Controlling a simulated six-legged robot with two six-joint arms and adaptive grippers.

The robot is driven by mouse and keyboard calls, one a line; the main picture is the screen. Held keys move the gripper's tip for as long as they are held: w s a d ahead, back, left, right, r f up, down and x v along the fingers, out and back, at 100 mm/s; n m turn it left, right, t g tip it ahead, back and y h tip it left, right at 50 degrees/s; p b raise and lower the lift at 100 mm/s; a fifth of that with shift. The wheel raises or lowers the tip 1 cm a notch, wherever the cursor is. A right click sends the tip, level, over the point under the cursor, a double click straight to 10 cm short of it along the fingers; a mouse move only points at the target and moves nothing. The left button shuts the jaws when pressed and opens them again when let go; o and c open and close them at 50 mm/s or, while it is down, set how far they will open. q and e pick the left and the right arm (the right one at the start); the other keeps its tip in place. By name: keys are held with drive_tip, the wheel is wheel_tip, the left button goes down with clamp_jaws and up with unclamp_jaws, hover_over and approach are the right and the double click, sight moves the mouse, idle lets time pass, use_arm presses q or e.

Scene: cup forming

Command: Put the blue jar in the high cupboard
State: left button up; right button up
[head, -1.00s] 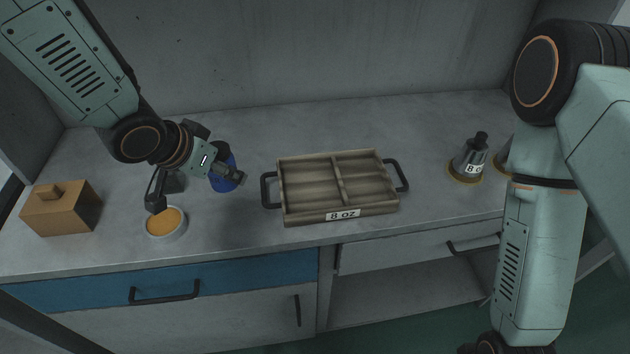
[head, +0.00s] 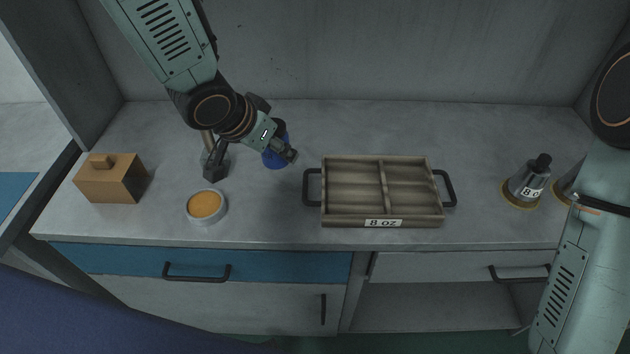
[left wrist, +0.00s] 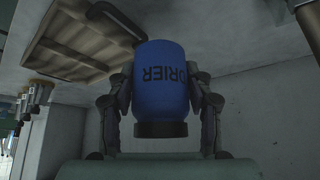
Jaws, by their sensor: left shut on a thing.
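The blue jar (head: 275,158) has a dark lid and is at the left part of the counter, behind the small dish. My left gripper (head: 250,160) is shut on it. In the left wrist view the jar (left wrist: 161,80) sits between both fingers (left wrist: 161,105). Its lettering reads upside down there, with the dark lid at the lower end of the picture. I cannot tell whether its base touches the counter. The high cupboard does not show in either view. My right arm enters at the right edge, and its gripper is out of view.
A wooden tray (head: 384,221) labelled 8 oz stands mid-counter. A brown lidded box (head: 108,184) and a dish of orange contents (head: 205,205) are at left. A blue drawer (head: 290,267) is below the counter.

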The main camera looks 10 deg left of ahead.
use_arm(q)
drive_tip(key=b, duration=0.2)
hover_over(285, 186)
drive_tip(key=s+a, duration=0.1)
drive_tip(key=s, duration=0.1)
wheel_tip(285, 186, down, 6)
drive_tip(key=shift+r, duration=0.25)
drive_tip(key=shift+d+f+b, duration=0.4)
drive_tip(key=shift+f, duration=0.25)
drive_tip(key=f, duration=0.1)
drive_tip(key=f+b, duration=0.1)
drive_tip(key=f, duration=0.1)
drive_tip(key=shift+a+f, duration=0.15)
drive_tip(key=shift+a, duration=0.2)
drive_tip(key=shift+w, duration=0.1)
drive_tip(key=shift+d, duration=0.3)
drive_tip(key=shift+s+a+f+b, duration=0.1)
drive_tip(key=shift+s+a+b, duration=0.1)
drive_tip(key=shift+b, duration=0.1)
drive_tip(key=o, duration=0.9)
drive_tip(key=shift+c, duration=0.2)
drive_tip(key=shift+o, duration=0.4)
drive_tip(key=shift+w, duration=0.15)
